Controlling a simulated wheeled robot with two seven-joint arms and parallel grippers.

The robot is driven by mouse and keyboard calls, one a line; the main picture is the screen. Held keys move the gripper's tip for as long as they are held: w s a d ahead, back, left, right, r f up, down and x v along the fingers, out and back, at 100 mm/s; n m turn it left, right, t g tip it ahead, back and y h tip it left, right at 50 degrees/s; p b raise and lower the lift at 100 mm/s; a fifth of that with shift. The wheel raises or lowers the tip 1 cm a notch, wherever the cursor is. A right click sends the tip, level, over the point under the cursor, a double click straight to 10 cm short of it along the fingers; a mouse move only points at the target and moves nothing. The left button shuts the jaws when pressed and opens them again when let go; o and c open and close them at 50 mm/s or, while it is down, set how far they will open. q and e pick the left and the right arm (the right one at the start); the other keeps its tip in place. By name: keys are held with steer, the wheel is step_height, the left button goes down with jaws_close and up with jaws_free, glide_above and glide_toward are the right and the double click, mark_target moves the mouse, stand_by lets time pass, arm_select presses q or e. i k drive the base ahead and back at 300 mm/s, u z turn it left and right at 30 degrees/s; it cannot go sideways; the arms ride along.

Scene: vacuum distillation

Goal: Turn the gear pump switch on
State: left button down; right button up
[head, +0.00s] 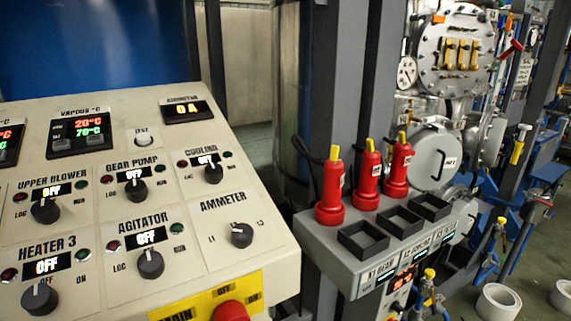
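The gear pump switch (136,190) is a round black knob with a pale pointer mark, in the upper middle of the sloped beige control panel (185,262) in the head view. The small display (131,172) above it reads OFF, with LOC lettering at its left. A red lamp sits at the display's left and a dark green lamp at its right. Neither of my grippers shows in the head view, and nothing covers the switch.
Similar knobs surround it: upper blower (45,210), agitator (150,263), cooling (213,173) and ammeter (241,235). A yellow main switch plate (200,303) is at the panel's front edge. Right of the panel, a grey rack (350,245) holds red yellow-tipped plugs (331,190).

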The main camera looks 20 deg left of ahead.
mark_target(137, 190)
steer(key=u, duration=1.6)
